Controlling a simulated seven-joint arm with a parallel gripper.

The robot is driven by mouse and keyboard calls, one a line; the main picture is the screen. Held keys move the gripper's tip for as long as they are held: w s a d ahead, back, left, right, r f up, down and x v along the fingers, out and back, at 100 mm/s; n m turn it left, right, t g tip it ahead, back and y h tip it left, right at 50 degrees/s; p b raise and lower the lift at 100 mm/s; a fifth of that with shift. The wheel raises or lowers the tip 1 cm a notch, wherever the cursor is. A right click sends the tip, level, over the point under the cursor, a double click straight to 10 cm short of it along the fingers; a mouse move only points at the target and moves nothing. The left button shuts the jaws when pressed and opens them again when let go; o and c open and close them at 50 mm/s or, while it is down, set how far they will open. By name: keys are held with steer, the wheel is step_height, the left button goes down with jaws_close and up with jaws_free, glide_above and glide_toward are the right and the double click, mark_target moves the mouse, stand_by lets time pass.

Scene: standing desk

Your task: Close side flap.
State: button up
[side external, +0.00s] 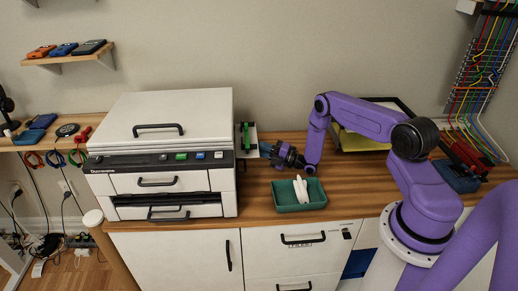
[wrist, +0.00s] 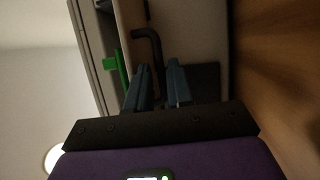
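The white printer (side external: 160,140) stands on the wooden desk. Its side flap (side external: 252,132) stands out from the right side, open, and shows as a pale panel in the wrist view (wrist: 195,30). A black bent handle (wrist: 148,36) is on the panel. A green part (side external: 245,138) shows at the opening; it also shows in the wrist view (wrist: 111,64). My gripper (side external: 265,150) is right beside the flap. In the wrist view its two blue-grey fingers (wrist: 159,82) are apart, with the handle's lower end between them. Whether they touch it is unclear.
A green tray (side external: 299,206) with white items sits on the desk just in front of my gripper. A black-framed tray (side external: 392,140) with yellow sheets lies behind my arm. Cables and a red rack (side external: 462,152) crowd the right side.

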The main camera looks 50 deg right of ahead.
steer(key=shift+w, duration=0.15)
jaws_close()
stand_by(1.4)
